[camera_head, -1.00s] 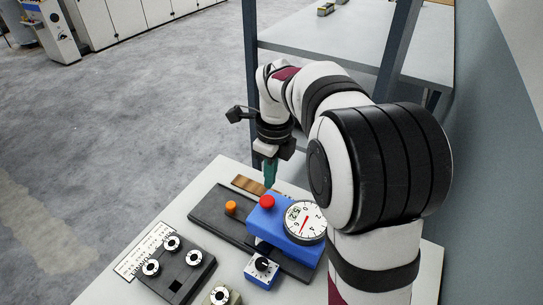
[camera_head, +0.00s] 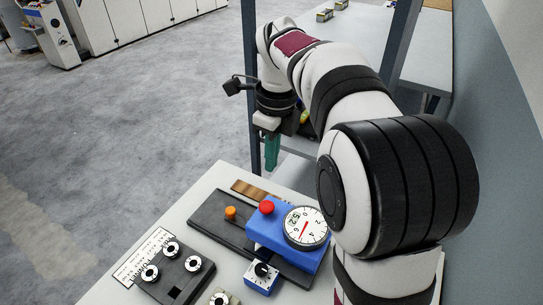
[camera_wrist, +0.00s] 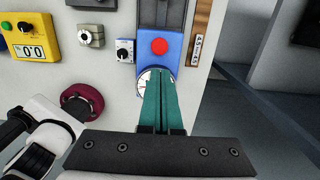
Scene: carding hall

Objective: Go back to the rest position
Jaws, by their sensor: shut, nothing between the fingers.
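My gripper (camera_head: 271,152) hangs pointing down above the far edge of the table, with its green fingers together and nothing between them. In the wrist view its fingers (camera_wrist: 162,108) cover part of the dial gauge. Below and in front of it is a blue device with a red button (camera_head: 267,208) and a round white dial gauge (camera_head: 306,227). The gripper is apart from the device. The red button also shows in the wrist view (camera_wrist: 159,46).
An orange knob (camera_head: 231,212) stands on a dark rail beside the blue device. A small blue box with a black knob (camera_head: 262,271) and a black panel with several white dials (camera_head: 178,272) are nearer. A yellow display box (camera_wrist: 28,38) shows in the wrist view. A shelf frame (camera_head: 250,80) stands behind.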

